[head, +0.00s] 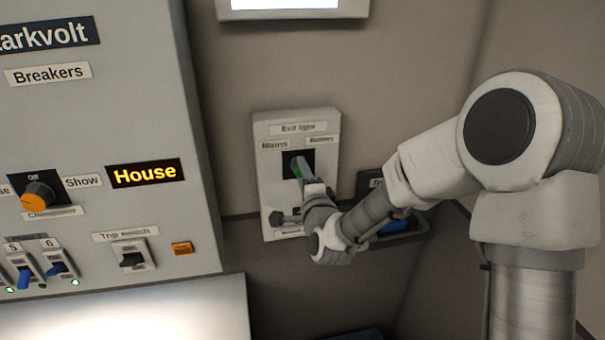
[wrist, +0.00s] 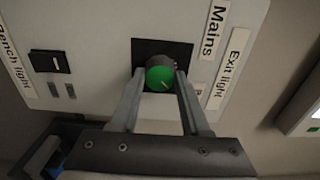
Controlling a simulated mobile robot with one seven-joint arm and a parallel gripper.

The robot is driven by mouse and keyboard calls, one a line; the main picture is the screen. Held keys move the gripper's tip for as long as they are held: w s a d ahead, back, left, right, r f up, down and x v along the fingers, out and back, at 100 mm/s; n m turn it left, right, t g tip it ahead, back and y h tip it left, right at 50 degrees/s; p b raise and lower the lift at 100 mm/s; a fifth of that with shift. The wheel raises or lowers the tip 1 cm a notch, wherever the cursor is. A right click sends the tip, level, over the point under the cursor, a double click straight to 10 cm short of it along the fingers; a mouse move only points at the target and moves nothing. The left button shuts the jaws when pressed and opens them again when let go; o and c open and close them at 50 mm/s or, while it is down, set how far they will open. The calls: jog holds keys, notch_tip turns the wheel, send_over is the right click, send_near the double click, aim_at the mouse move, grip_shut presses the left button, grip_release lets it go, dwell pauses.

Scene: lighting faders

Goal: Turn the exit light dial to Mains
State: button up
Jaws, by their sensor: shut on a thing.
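The exit light dial (wrist: 160,77) is a round knob with a green cap on a black square plate. In the head view its green edge (head: 296,169) shows, with the rest mostly behind my gripper (head: 303,178). My gripper is shut on the dial, with one finger on each side in the wrist view. A short pale line on the cap points to the lower right in the wrist view. The Mains label (head: 274,145) is above left of the dial, and the Battery label (head: 320,139) is above right. The Battery label is mostly hidden in the wrist view.
The dial's wall box also has a bench light switch (wrist: 49,62). To the left stands a large grey panel with an orange knob (head: 38,195), a trip switch (head: 132,255) and several blue sliders. A dark tray (head: 405,236) with something blue is behind my arm.

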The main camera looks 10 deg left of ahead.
grip_shut()
jog(key=shift+f+n+b, duration=0.1)
jog(key=shift+n+b, duration=0.2)
jog(key=shift+b, duration=0.3)
jog(key=shift+n+b, duration=8.7)
jog(key=shift+b, duration=2.2)
jog(key=shift+r, duration=0.2)
jog(key=o, duration=0.6)
grip_release()
